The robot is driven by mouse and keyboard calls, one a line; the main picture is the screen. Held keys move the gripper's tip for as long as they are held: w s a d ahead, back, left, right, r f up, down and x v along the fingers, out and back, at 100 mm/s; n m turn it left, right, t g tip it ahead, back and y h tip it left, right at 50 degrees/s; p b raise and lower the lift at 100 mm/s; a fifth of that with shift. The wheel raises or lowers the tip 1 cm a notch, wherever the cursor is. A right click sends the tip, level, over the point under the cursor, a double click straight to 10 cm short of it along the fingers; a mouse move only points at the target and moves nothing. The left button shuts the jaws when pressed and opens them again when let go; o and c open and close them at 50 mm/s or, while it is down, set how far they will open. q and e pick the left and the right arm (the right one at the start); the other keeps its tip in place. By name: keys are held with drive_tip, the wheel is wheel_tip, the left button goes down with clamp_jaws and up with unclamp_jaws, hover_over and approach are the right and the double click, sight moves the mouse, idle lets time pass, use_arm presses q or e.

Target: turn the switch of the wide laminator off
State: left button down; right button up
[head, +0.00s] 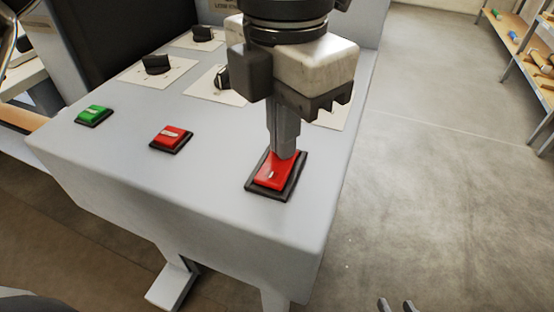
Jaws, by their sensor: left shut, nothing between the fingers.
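The wide laminator's grey control panel (130,185) fills the middle of the head view. A large red rocker switch (272,178) in a dark frame sits near its right front corner. My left gripper (284,154) points down at this switch. Its fingers are shut and empty, and the tips are at the far part of the red rocker, touching it or just above it. The tips hide that far part. My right gripper (397,306) shows only as two separated fingertips at the bottom edge, open and away from the panel.
A smaller red switch (172,136) and a green switch (94,115) lie to the left on the panel. Black knobs (156,64) stand behind them, one partly hidden by my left gripper. Shelves (530,45) stand at the far right. The floor (430,170) between is clear.

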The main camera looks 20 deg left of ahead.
use_arm(q)
drive_tip(key=shift+r+p, duration=2.05)
drive_tip(key=shift+r, duration=1.45)
